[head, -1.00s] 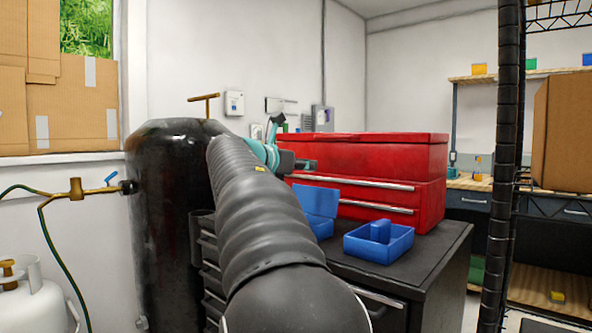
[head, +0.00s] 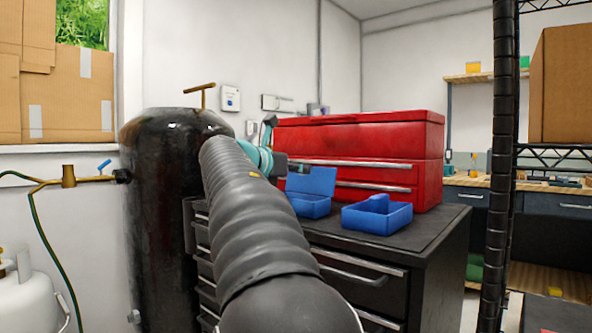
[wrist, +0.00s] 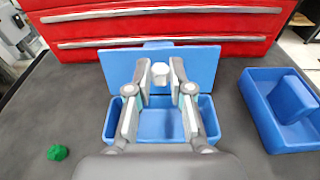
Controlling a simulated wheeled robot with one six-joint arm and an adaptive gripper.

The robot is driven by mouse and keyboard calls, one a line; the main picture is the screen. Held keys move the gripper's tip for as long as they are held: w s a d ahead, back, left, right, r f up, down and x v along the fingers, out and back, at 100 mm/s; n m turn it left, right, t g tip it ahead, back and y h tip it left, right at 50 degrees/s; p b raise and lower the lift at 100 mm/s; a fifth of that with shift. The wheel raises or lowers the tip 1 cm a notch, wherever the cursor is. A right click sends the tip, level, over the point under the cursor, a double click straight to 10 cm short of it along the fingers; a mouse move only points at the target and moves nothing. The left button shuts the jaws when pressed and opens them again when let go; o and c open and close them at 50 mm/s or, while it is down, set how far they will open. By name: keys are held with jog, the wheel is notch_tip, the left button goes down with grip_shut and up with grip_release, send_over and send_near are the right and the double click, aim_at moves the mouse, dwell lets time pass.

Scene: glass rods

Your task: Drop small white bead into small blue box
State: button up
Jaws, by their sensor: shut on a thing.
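My gripper (wrist: 160,78) is shut on a small white bead (wrist: 160,73), which sits between the fingertips in the wrist view. A blue box with a raised lid (wrist: 112,122) lies below and behind the fingers in that view. The bead appears in front of the upright lid; its height above the box is hard to tell. In the head view the same box (head: 312,207) stands on the dark cabinet, and my arm hides much of my gripper and the bead.
A second blue box (head: 375,218) with a blue block inside stands to the right. A red tool chest (head: 365,150) is behind both on the black cabinet (head: 430,228). A small green object (wrist: 57,153) lies on the top at left. A black tank (head: 160,220) stands left.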

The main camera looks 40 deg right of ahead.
jog(key=o, duration=0.8)
jog(key=shift+o, duration=0.2)
jog(key=s+a+r, duration=0.1)
jog(key=a+r, duration=0.1)
jog(key=a, duration=1)
jog(key=s+a+f+m+t+y+p, duration=0.1)
jog(key=s+a+f+m+y, duration=0.4)
jog(key=a+f, duration=0.4)
jog(key=s+a+f+m+t+y+p, duration=0.1)
jog(key=s+a+f+m+y, duration=0.4)
jog(key=a+f, duration=0.5)
jog(key=s+a+f+m+t+y+p, duration=0.1)
jog(key=s+a+f+m+y, duration=0.5)
jog(key=f, duration=1.2)
jog(key=s+a+m+t, duration=0.1)
jog(key=s+a+m, duration=0.2)
jog(key=shift+a+p, duration=0.2)
jog(key=shift+p, duration=0.15)
